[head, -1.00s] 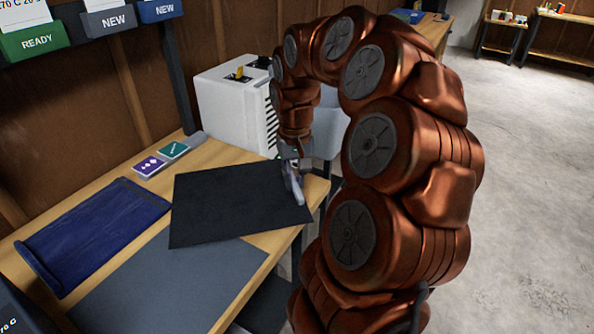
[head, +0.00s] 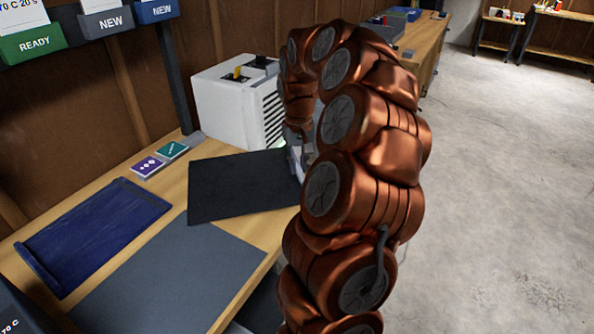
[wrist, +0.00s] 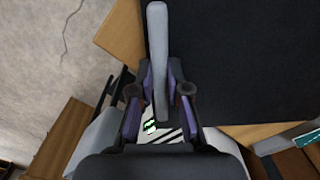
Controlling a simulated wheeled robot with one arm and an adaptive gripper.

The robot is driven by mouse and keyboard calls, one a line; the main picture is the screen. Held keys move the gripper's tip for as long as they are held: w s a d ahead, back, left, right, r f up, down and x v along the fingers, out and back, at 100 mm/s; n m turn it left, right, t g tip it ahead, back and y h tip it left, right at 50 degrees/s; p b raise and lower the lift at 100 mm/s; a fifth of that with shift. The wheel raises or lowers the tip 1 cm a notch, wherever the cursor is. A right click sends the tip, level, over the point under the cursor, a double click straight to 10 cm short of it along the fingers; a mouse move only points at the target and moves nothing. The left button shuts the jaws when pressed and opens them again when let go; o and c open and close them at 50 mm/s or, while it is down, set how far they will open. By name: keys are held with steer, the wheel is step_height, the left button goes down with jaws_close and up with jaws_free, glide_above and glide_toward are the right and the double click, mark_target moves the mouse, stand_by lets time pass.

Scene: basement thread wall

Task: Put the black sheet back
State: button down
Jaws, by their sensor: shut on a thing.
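The black sheet (head: 240,188) is flat and dark, over the right part of the bench in the head view. It fills the upper right of the wrist view (wrist: 250,60). My gripper (wrist: 160,92) is at its right edge, with its fingers shut on a pale grey bar (wrist: 157,45) that appears to run along that edge. In the head view my arm hides most of the gripper and the sheet's right end. I cannot tell whether the sheet touches the bench.
A grey mat (head: 165,280) lies at the bench front and a blue sheet (head: 95,230) at left. Purple and green cards (head: 147,165) lie behind. A white box-shaped machine (head: 235,105) stands behind the black sheet. Signs (head: 30,45) hang at upper left. Open floor (head: 500,180) lies right.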

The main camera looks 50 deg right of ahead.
steer(key=shift+f, duration=1.35)
steer(key=c, duration=1.1)
jaws_free()
steer(key=shift+c, duration=0.2)
step_height(320, 180, up, 12)
steer(key=shift+r, duration=0.2)
